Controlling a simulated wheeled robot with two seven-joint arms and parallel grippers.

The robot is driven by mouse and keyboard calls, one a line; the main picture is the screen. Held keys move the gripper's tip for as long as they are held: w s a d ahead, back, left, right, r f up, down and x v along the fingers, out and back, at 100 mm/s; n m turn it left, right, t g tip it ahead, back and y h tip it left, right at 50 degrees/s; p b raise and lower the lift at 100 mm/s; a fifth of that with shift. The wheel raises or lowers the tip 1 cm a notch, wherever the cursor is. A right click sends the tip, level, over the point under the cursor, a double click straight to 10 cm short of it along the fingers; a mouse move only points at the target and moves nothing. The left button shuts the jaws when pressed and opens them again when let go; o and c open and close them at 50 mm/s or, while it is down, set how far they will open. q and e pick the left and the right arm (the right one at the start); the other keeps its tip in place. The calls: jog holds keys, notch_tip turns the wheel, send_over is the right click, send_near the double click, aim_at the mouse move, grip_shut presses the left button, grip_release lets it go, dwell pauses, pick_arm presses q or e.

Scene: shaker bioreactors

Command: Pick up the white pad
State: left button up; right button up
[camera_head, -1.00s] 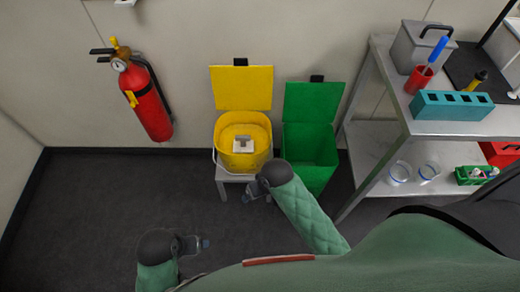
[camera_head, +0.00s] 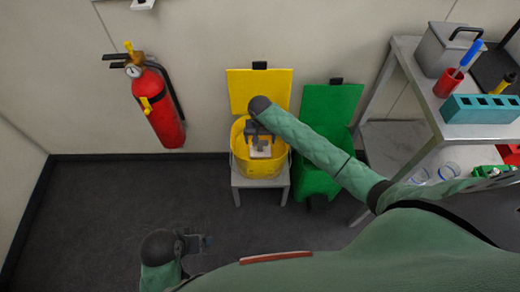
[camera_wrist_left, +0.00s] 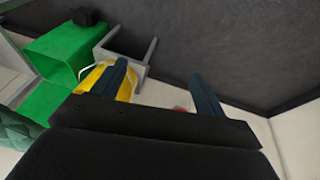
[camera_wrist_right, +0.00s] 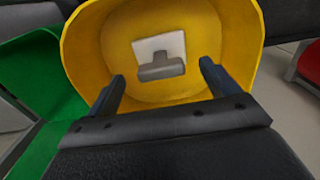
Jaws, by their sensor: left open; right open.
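The white pad (camera_wrist_right: 160,46) lies inside the yellow bin (camera_wrist_right: 95,45), with a grey handle-like block on it, in the right wrist view. In the head view the white pad (camera_head: 261,151) shows in the yellow bin (camera_head: 264,169), partly hidden by my right gripper. My right gripper (camera_head: 260,138) is over the bin's opening. In the right wrist view its two fingers (camera_wrist_right: 162,82) are apart, one on each side of the grey block, with nothing between them that I can see gripped. My left gripper (camera_head: 207,243) is open and empty over the floor at lower left.
The yellow bin stands on a small grey stool (camera_head: 239,184), its lid raised behind. A green bin (camera_head: 318,184) with raised lid stands to its right. A metal shelf (camera_head: 409,62) with labware is further right. A fire extinguisher (camera_head: 160,110) hangs on the left wall.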

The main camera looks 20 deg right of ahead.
aim_at(260, 147)
notch_tip(260, 147, down, 2)
jog(key=shift+d+f, duration=0.1)
jog(key=shift+f, duration=0.05)
jog(key=f, duration=0.2)
jog(key=w+f+p, duration=0.1)
jog(key=f, duration=0.1)
jog(key=shift+d+f, duration=0.1)
jog(key=shift+f, duration=0.6)
pick_arm(q)
jog(key=shift+s+a+r+g, duration=0.15)
jog(key=shift+a+r, duration=0.15)
jog(key=shift+r, duration=0.1)
jog(key=shift+s+a+r+g, duration=0.15)
jog(key=shift+a+r, duration=0.1)
jog(key=shift+r, duration=0.15)
jog(key=shift+a, duration=0.15)
pick_arm(e)
jog(key=c, duration=1.1)
